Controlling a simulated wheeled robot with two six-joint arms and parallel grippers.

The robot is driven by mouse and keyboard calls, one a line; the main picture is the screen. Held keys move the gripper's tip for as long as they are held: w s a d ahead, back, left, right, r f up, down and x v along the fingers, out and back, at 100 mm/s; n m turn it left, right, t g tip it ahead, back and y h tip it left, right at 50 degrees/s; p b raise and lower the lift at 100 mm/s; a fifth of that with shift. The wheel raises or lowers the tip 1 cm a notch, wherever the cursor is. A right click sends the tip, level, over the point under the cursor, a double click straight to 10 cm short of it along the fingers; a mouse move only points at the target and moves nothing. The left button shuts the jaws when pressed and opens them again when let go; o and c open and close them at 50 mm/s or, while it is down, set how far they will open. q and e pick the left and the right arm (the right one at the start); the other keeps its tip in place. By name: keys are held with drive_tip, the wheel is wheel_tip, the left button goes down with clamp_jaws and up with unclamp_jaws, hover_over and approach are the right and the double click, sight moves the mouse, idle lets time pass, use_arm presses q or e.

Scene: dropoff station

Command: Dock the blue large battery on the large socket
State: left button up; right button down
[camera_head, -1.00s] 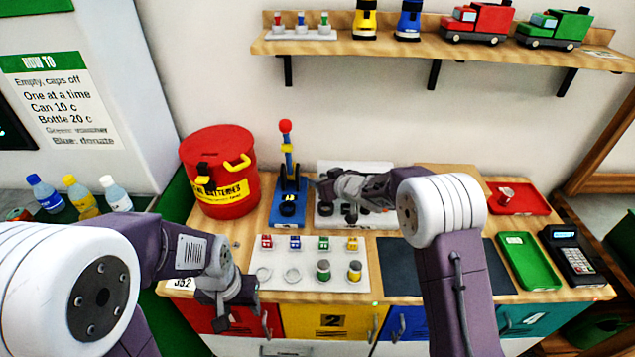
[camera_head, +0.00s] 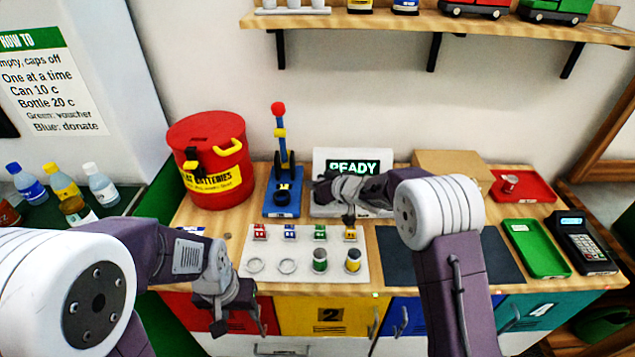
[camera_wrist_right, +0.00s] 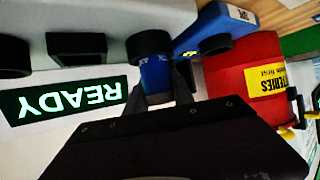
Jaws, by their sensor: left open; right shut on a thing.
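My right gripper (camera_wrist_right: 160,95) is shut on the blue large battery (camera_wrist_right: 156,73), low in front of the white charger (camera_wrist_right: 110,18). The battery's far end meets a round black socket (camera_wrist_right: 150,43), the one nearest the blue press; I cannot tell how deep it sits. Other black sockets, a square one (camera_wrist_right: 75,48) and a round one (camera_wrist_right: 10,60), are beside it. The charger's screen (camera_head: 358,166) reads READY. In the head view my right gripper (camera_head: 324,190) hides the battery and much of the charger's front. My left gripper (camera_head: 240,318) is open and empty at the drawer fronts.
A blue press (camera_head: 282,195) and a red battery drum (camera_head: 210,160) stand left of the charger. A white tray (camera_head: 300,272) in front holds green and yellow cylinders and small blocks. A dark mat (camera_head: 450,255), green tray (camera_head: 535,248) and card terminal (camera_head: 577,240) lie right.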

drive_tip(key=shift+p, duration=0.3)
idle(0.6)
drive_tip(key=shift+f+b, duration=0.3)
drive_tip(key=shift+f, duration=0.35)
idle(0.5)
drive_tip(key=c, duration=1.4)
unclamp_jaws()
drive_tip(key=shift+o, duration=0.2)
drive_tip(key=shift+p+v, duration=0.65)
drive_tip(key=shift+v, duration=2.15)
drive_tip(key=shift+p+v, duration=0.9)
drive_tip(key=shift+v, duration=1.9)
drive_tip(key=shift+w, duration=0.1)
